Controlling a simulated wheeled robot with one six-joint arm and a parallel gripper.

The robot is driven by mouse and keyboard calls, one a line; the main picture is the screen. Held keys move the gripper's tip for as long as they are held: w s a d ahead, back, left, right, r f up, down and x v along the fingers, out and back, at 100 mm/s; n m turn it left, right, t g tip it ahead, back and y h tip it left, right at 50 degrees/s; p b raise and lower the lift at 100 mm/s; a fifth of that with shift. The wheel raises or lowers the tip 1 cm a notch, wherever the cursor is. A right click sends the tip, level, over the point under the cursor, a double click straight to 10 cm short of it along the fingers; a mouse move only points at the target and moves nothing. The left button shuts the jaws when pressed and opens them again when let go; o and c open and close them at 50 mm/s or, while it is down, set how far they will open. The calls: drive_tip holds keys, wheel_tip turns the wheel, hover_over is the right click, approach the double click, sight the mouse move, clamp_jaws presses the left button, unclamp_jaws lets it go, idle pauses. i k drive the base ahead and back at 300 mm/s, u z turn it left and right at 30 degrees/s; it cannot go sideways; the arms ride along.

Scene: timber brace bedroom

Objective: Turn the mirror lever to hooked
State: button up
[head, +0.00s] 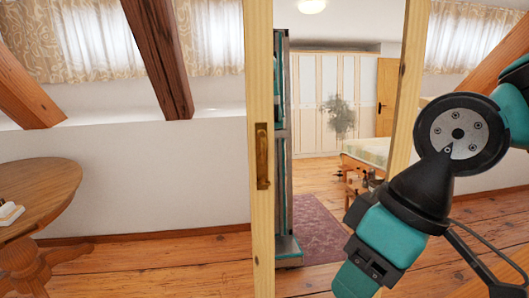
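A tall mirror with a pale timber frame (260,80) stands upright in the middle of the head view. A narrow brass fitting (262,157) sits on its left frame post and looks like the mirror lever. It lies upright along the post; its handle and any hook are too small to make out. My arm, teal and black, crosses the right side of the view and covers part of the right frame post. The fingers of my gripper are not in the picture. My arm is well to the right of the brass fitting and apart from it.
A round wooden table (40,190) stands at the left with a small white object (10,213) on it. The glass reflects a wardrobe, a plant, a bed and a purple rug. Sloping timber braces (158,60) stand behind. Plank floor left of the mirror is clear.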

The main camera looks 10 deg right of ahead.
sight(261, 133)
drive_tip(key=k, duration=0.65)
drive_tip(key=u, duration=0.45)
drive_tip(key=i, duration=1.1)
drive_tip(key=z, duration=0.45)
